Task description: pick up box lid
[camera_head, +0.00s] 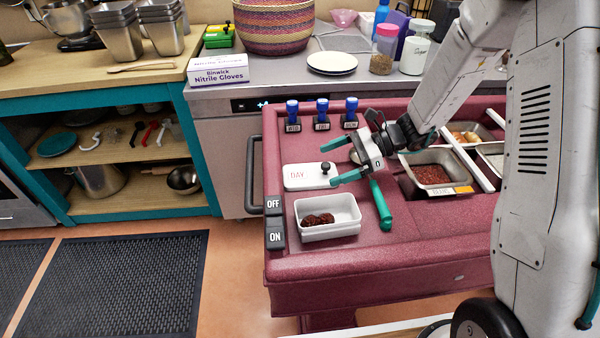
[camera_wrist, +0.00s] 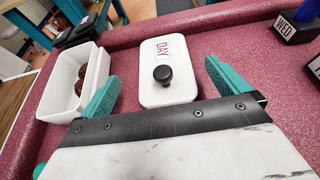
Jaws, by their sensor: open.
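The box lid (camera_head: 305,177) is a white rounded rectangle with a black knob and a red "DAY" label. It lies flat on the dark red cart top, behind the white box. In the wrist view the lid (camera_wrist: 168,88) lies ahead of my gripper, its near end between the fingers. My gripper (camera_head: 338,165) has teal fingers, is open and empty, and is at the lid's right end. In the wrist view the fingertips (camera_wrist: 162,75) are on both sides of the lid. The white box (camera_head: 328,229) is open and holds dark brown round pieces (camera_head: 318,219).
A green-handled tool (camera_head: 380,205) lies right of the box. Blue-topped day blocks (camera_head: 322,115) stand behind the lid. A metal pan of red bits (camera_head: 432,173) is at the right.

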